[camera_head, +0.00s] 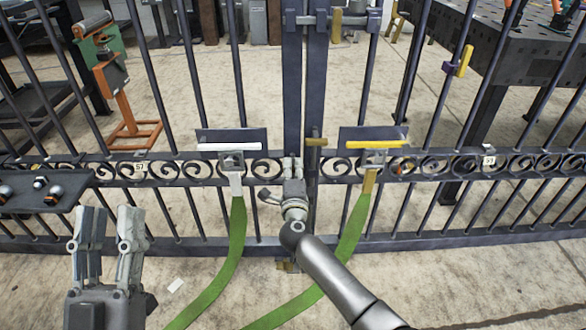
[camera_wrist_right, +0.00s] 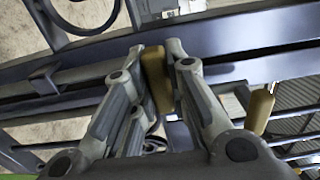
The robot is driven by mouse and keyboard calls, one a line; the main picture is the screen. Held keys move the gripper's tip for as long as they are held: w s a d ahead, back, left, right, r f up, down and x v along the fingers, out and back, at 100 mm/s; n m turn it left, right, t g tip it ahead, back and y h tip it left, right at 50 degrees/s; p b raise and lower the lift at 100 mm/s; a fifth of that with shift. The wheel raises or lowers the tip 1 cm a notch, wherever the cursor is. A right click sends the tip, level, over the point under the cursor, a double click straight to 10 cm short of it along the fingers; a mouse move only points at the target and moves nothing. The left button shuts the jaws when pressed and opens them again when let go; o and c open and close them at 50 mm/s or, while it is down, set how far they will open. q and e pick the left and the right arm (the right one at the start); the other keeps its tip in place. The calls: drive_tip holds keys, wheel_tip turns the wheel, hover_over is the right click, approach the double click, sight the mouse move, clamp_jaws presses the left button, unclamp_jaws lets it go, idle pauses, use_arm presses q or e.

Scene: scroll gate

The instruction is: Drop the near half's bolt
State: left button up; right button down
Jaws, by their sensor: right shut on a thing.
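The dark metal gate (camera_head: 292,90) has two halves that meet at two upright posts in the middle. My right gripper (camera_head: 294,186) is at the left post, at scrollwork height. In the right wrist view its fingers (camera_wrist_right: 162,65) are shut on a brass bolt handle (camera_wrist_right: 157,82), which my gripper hides in the head view. A second brass handle (camera_head: 316,142) shows on the right post; a brass handle also shows right of the fingers in the right wrist view (camera_wrist_right: 258,110). My left gripper (camera_head: 103,222) is open and empty at lower left, clear of the gate.
Two green straps (camera_head: 228,260) (camera_head: 352,235) hang from plates on the gate. A brass piece (camera_head: 336,25) is near the top latch. A dark shelf (camera_head: 50,205) with small knobs is at left. An orange stand (camera_head: 128,110) and dark table (camera_head: 500,50) are behind the gate.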

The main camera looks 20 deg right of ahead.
drive_tip(key=shift+s+f, duration=0.1)
drive_tip(key=shift+f, duration=0.2)
drive_tip(key=c, duration=1.4)
unclamp_jaws()
drive_tip(key=v, duration=1.2)
drive_tip(key=shift+r, duration=0.1)
